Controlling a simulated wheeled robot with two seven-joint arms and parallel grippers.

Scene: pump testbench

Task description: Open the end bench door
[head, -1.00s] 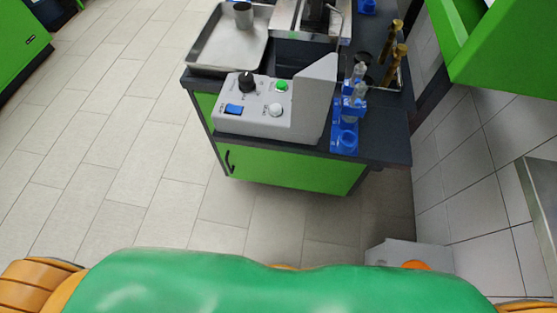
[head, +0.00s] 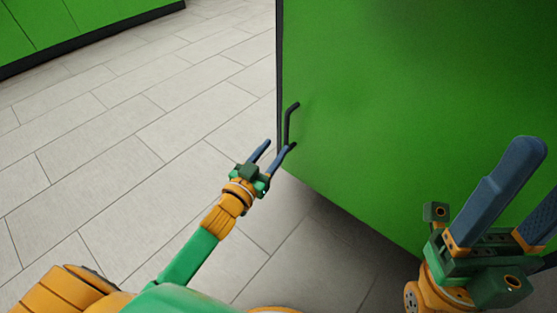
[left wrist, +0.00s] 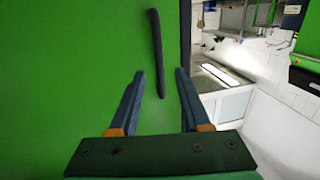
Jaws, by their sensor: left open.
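The end bench door (head: 420,110) is a large green panel filling the right of the head view. It also fills the left of the left wrist view (left wrist: 70,70). Its black bar handle (head: 289,122) is near the door's left edge in the head view. My left gripper (head: 279,146) is open at the handle's lower end. In the left wrist view the handle (left wrist: 157,50) lies between the lines of the two open fingers (left wrist: 159,72); contact cannot be told. My right gripper (head: 535,185) is at the lower right, fingers apart and empty, in front of the panel.
Tiled floor (head: 130,130) is clear to the left of the bench. Green cabinets (head: 80,25) stand at the far upper left. In the left wrist view, a white wall and a sink-like counter (left wrist: 222,85) show beyond the door's edge.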

